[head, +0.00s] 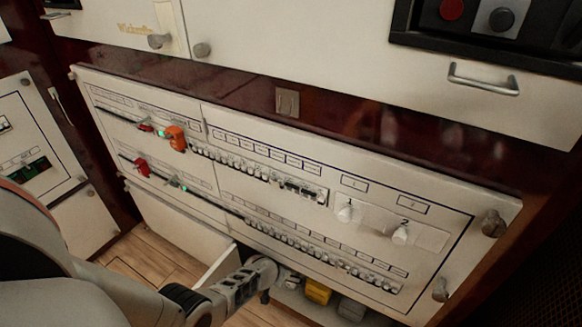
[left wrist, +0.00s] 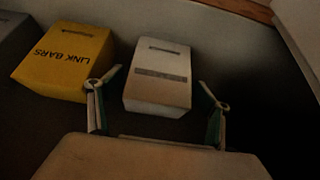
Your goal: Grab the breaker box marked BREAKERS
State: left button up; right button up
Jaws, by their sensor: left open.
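A pale box (left wrist: 158,78) with a slot on top and a dark strip of marking lies ahead of my left gripper (left wrist: 160,80) in the left wrist view. The marking is too blurred to read, so I cannot tell if it says BREAKERS. My left gripper is open, with one finger near each side of the pale box; whether they touch it is unclear. In the head view my left gripper (head: 270,281) reaches into the low space under the breaker panel, its fingers mostly hidden. My right gripper is not in view.
The breaker panel (head: 330,220) overhangs the space. Dark free room lies right of the pale box.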

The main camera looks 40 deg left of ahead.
pick_arm(q)
jog(key=shift+w+r, duration=0.1)
jog(key=shift+w, duration=0.2)
jog(key=c, duration=1.6)
